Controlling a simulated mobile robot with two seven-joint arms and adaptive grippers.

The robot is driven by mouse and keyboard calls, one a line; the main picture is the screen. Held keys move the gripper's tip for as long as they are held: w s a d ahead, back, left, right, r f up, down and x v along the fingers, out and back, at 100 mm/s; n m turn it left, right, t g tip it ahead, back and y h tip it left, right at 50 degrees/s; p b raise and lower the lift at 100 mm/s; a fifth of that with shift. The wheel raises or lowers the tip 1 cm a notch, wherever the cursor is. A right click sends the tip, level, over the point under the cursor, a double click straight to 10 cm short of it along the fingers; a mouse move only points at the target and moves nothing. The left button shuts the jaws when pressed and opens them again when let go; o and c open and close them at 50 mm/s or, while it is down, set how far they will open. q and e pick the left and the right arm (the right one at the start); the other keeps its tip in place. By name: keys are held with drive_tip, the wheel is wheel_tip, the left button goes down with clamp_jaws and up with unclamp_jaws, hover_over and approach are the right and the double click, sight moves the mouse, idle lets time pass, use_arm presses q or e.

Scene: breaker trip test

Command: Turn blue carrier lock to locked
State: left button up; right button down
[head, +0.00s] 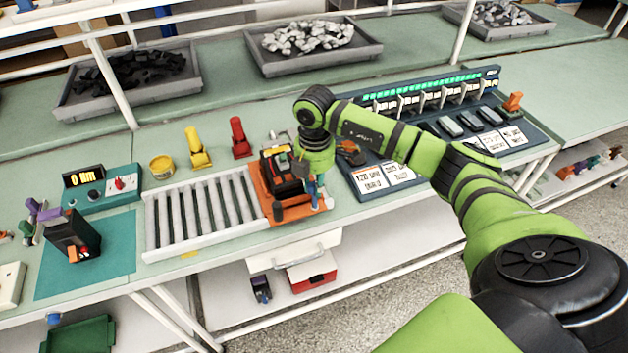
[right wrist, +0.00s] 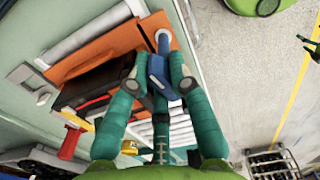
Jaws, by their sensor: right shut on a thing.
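The orange carrier (head: 278,211) stands at the right end of the roller track with a black breaker (head: 283,170) in it. The blue carrier lock (right wrist: 158,70) is a blue handle on a pale round pivot at the edge of the orange plate (right wrist: 100,50) in the right wrist view. My right gripper (right wrist: 158,84) has its teal fingers on both sides of the handle and is shut on it. In the head view my right gripper (head: 315,185) is at the carrier's right side, and the arm partly hides the lock. My left gripper is not in view.
The roller track (head: 205,210) lies left of the carrier. A yellow clamp-like part (head: 197,150) and a red one (head: 240,138) stand behind it. A panel of switches (head: 440,120) is at the right. The bench's front edge is close to the carrier.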

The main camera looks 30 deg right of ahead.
drive_tip(key=shift+d+m, duration=0.15)
drive_tip(key=shift+m, duration=0.65)
drive_tip(key=shift+p, duration=0.3)
drive_tip(key=c, duration=1.1)
unclamp_jaws()
drive_tip(key=shift+f, duration=0.1)
drive_tip(key=shift+o, duration=0.2)
